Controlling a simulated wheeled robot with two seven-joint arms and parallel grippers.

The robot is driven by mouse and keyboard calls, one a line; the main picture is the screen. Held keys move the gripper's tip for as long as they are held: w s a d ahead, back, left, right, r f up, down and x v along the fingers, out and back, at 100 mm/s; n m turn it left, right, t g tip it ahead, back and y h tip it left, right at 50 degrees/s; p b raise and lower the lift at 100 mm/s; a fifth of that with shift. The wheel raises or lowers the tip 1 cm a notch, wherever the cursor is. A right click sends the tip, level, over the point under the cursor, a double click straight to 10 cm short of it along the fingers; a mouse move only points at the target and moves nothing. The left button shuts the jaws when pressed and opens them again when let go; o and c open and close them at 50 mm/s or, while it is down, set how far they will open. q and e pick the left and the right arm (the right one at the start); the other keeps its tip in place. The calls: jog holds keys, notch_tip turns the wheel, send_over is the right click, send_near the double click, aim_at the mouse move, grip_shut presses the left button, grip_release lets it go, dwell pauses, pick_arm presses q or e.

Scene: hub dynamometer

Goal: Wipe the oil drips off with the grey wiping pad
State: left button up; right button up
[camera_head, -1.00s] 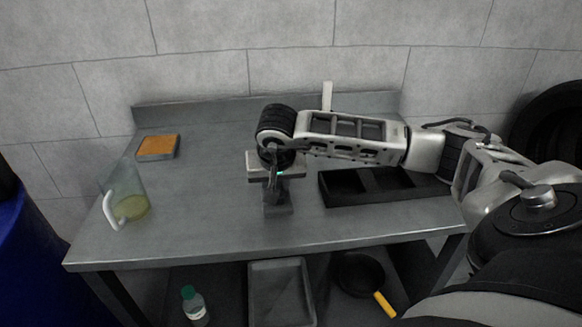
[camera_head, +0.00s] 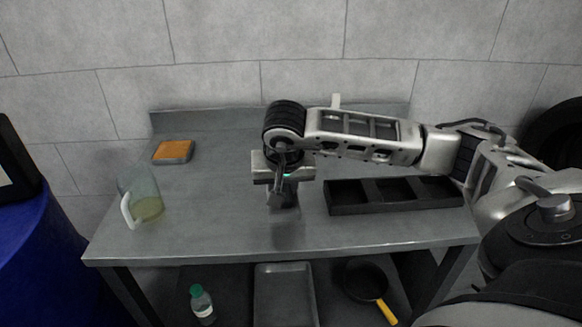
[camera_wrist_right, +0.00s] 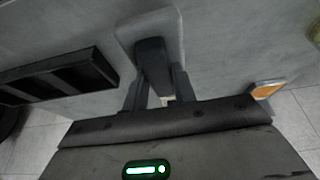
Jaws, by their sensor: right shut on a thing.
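My right gripper (camera_head: 281,187) points down over the middle of the table and is shut on the dark handle (camera_wrist_right: 152,66) of the grey wiping pad (camera_wrist_right: 150,22). In the head view, the pad (camera_head: 285,202) shows partly under the fingers, near the tabletop; I cannot tell whether it touches. A faint darker patch lies on the table in front of it, and I cannot tell whether it is shadow or oil. I make out no clear oil drips. My left gripper is not in view.
A jug (camera_head: 143,205) with yellowish liquid stands at the table's left. An orange-topped block (camera_head: 173,150) lies at the back left. A black compartment tray (camera_head: 395,208) is right of my gripper. A bottle (camera_head: 202,305), grey tray (camera_head: 284,292) and pan (camera_head: 364,277) sit below.

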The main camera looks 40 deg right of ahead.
notch_tip(320, 180, up, 2)
jog(key=shift+p, duration=0.45)
jog(key=shift+r, duration=0.45)
jog(key=shift+a, duration=0.1)
jog(key=s+a+n+y, duration=0.1)
jog(key=s+a+n, duration=0.1)
jog(key=a, duration=0.5)
jog(key=s+a+n+y, duration=0.1)
jog(key=s+a+n, duration=0.2)
jog(key=a+n, duration=0.2)
jog(key=a, duration=0.3)
jog(key=shift+s+a+t+y, duration=0.15)
jog(key=shift+s+t+y, duration=0.15)
jog(key=shift+t, duration=0.1)
jog(key=shift+r, duration=0.1)
